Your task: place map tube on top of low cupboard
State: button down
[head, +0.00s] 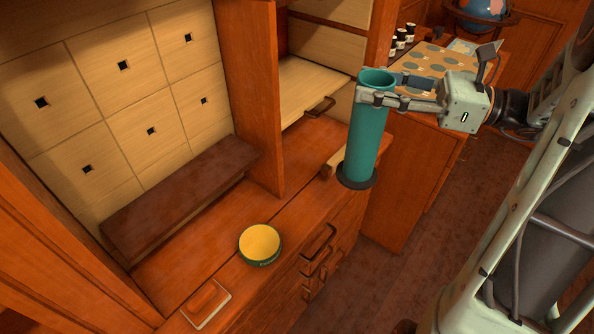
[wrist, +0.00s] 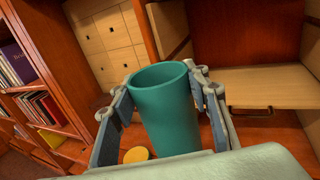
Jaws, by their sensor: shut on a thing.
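The map tube (head: 366,140) is a teal cylinder with an open top and a dark base ring. My gripper (head: 378,97) is shut on it near its top and holds it nearly upright. In the wrist view the tube (wrist: 165,112) stands between the two fingers of my gripper (wrist: 163,90). The low cupboard (head: 210,262) is the reddish wooden unit with a flat top and drawer handles on its front. In the head view the tube appears at the right front edge of this top; I cannot tell whether its base touches anything.
A round yellow-topped tin (head: 260,244) sits on the cupboard top, with a dark raised ledge (head: 180,195) behind it. An upright wooden panel (head: 252,95) divides the unit. A desk with bottles (head: 400,40) and a globe (head: 484,12) stands beyond. Bare top shows around the tin.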

jog(key=a+f+b, duration=0.3)
jog(key=a+f, duration=0.8)
jog(key=f, duration=0.1)
jog(key=shift+w+a, duration=0.1)
jog(key=shift+a, duration=0.3)
jog(key=shift+f, duration=0.1)
jog(key=shift+f, duration=0.1)
jog(key=c, duration=1.1)
grip_release()
